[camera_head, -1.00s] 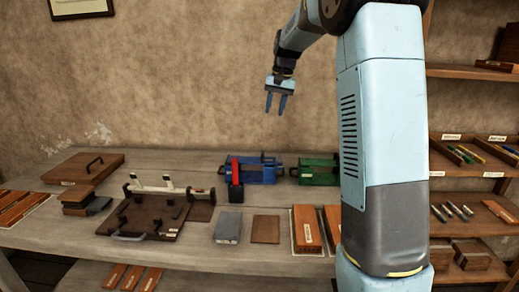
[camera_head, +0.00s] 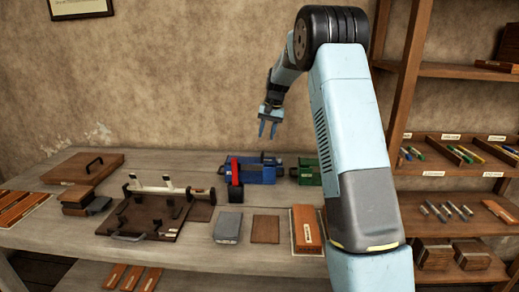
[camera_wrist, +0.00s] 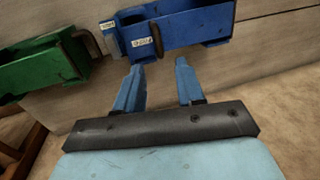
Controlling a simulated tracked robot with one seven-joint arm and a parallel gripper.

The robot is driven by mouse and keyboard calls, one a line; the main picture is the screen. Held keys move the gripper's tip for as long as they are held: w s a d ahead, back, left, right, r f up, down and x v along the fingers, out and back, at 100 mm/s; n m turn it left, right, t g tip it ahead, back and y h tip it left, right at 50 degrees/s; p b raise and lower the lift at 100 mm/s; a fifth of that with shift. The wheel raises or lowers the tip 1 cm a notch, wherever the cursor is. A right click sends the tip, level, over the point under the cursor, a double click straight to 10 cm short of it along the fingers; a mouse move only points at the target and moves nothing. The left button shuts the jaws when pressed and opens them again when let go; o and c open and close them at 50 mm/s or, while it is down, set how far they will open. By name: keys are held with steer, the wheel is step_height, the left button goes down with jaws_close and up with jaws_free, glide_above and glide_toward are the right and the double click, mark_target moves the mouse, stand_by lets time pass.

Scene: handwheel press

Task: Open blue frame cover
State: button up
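The blue frame (camera_head: 262,174) stands at the back of the table, with a dark part along its top. In the wrist view the blue frame (camera_wrist: 190,27) fills the top middle, with a dark curved handle and white labels at its left end. I cannot tell its cover apart from its body. My gripper (camera_head: 268,131) is above the blue frame, fingers pointing down, apart from it. The wrist view shows my gripper (camera_wrist: 160,66) open and empty, its two blue fingers spread below the frame in the picture.
A brown fixture with a handle (camera_head: 150,218) lies at the left. Shelves (camera_head: 450,188) rise at the right. Air around my gripper is clear.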

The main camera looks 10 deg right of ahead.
mark_target(263, 152)
steer(key=f, duration=0.2)
steer(key=a+f, duration=0.1)
steer(key=f, duration=0.4)
steer(key=shift+w+a, duration=0.15)
steer(key=shift+w, duration=0.05)
steer(key=shift+r, duration=0.1)
jaws_close()
